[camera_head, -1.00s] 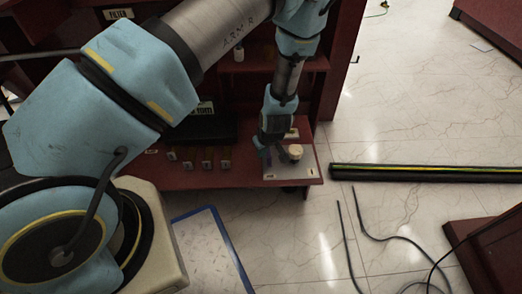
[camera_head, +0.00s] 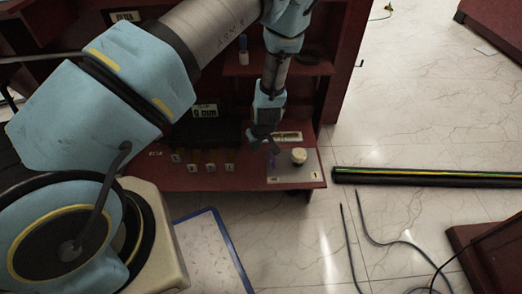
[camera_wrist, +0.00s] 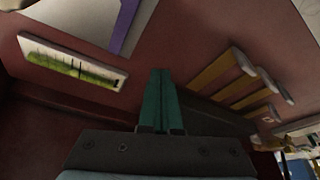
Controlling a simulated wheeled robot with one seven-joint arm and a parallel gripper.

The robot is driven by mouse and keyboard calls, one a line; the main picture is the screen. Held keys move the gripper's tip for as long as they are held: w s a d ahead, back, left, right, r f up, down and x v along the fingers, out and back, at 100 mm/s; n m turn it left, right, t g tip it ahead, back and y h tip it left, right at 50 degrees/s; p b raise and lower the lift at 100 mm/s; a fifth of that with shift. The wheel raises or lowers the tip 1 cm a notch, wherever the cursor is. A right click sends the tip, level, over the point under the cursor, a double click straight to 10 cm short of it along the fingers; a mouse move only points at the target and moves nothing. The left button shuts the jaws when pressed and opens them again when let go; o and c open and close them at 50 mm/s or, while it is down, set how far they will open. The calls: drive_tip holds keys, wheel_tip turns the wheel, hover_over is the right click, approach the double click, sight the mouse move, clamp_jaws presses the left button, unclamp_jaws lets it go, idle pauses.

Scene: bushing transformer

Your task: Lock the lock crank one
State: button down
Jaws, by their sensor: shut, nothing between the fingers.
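A grey-white plate (camera_head: 292,172) lies at the right end of the dark red shelf and bears a round cream knob (camera_head: 298,156). A small purple piece (camera_head: 271,160) is on the plate's left side; a purple strip (camera_wrist: 126,20) on a pale plate shows at the top of the wrist view. I cannot tell which part is lock crank one. My gripper (camera_head: 270,148) is above the shelf, just behind the plate's left side and apart from the knob. Its green fingers (camera_wrist: 160,98) are together and empty in the wrist view.
Several yellow handles (camera_wrist: 222,72) stand right of my fingers, in front of a black box (camera_head: 208,130). A label (camera_wrist: 72,62) is on the red surface at left. A green-yellow striped black bar (camera_head: 425,174) and cables (camera_head: 385,238) lie on the floor at right.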

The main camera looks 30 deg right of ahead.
drive_tip(key=d+p+v, duration=0.1)
drive_tip(key=p+v, duration=0.2)
drive_tip(key=v, duration=0.7)
drive_tip(key=shift+w, duration=0.1)
